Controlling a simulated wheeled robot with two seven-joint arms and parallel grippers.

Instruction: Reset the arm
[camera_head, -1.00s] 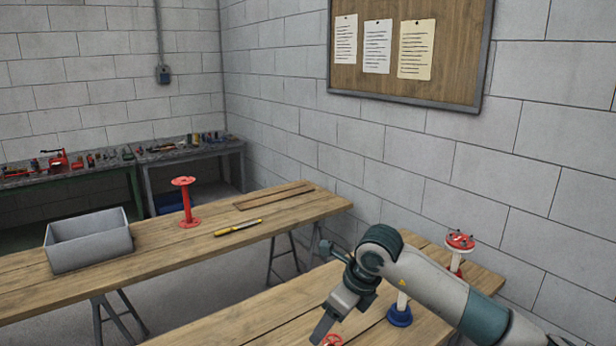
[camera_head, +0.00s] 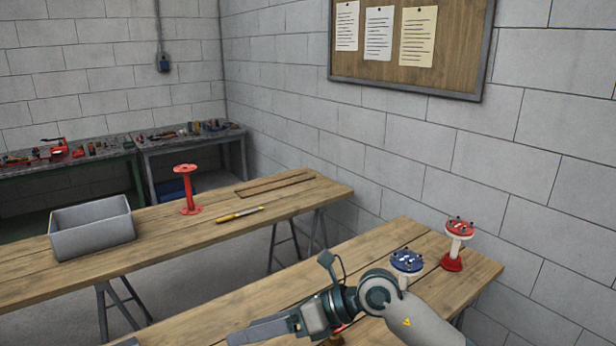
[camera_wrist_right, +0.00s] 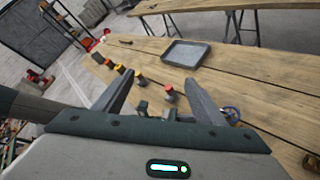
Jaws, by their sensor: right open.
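My right gripper (camera_head: 240,335) is low in the head view, pointing left above the near wooden table (camera_head: 300,300). In the right wrist view its two fingers (camera_wrist_right: 158,82) are spread apart with nothing held between them. A blue-topped white pedestal (camera_head: 406,262) stands on the near table behind my right arm, which hides its lower part. A red-topped white pedestal with a red base (camera_head: 459,230) stands to its right near the wall. My left gripper is not in view.
The far table (camera_head: 160,249) carries a grey bin (camera_head: 95,240), a red spool-shaped part (camera_head: 187,190) and a yellow-handled tool (camera_head: 240,214). The wrist view shows a grey tray (camera_wrist_right: 187,53) and several small parts with coloured tops (camera_wrist_right: 141,80) on wood.

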